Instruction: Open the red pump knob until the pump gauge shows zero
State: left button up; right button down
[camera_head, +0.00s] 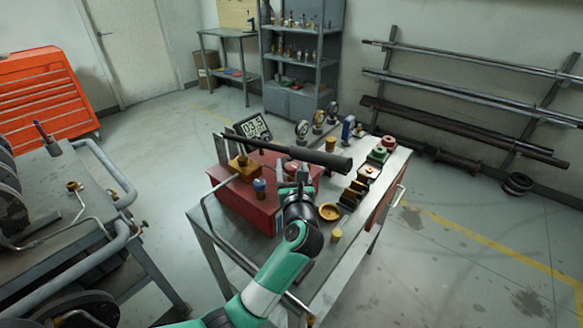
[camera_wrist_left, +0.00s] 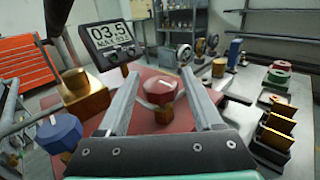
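The red knob (camera_wrist_left: 161,91) sits on a brass stem on the red pump box (camera_head: 240,198). My left gripper (camera_wrist_left: 159,77) is open, with one finger on each side of the red knob. Gaps show between the knob and both fingers. In the head view, the left gripper (camera_head: 294,178) is over the box's right part and partly hides the knob. My right gripper is not in view.
A long black handle (camera_head: 290,150) crosses above the box, close to my left gripper. A blue knob (camera_wrist_left: 59,132) stands left of the fingers. Brass plates (camera_head: 355,190) and green and red valve parts (camera_head: 377,153) stand on the table to the right.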

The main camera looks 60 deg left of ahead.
pick_arm(q)
grip_shut()
jog(key=shift+w+f+n+g+y+b, duration=0.15)
jog(key=shift+n+g+y+b, duration=0.25)
jog(key=shift+n+g+b, duration=0.65)
jog(key=n+g+b, duration=0.2)
jog(key=g+b, duration=0.1)
jog(key=g, duration=0.1)
jog(key=shift+f+g, duration=0.1)
jog(key=shift+g, duration=0.25)
jog(key=shift+r+n+g+b, duration=0.2)
jog(key=shift+n+g+b, duration=0.9)
jog(key=shift+g, duration=0.3)
jog(key=shift+o, duration=1.2)
grip_release()
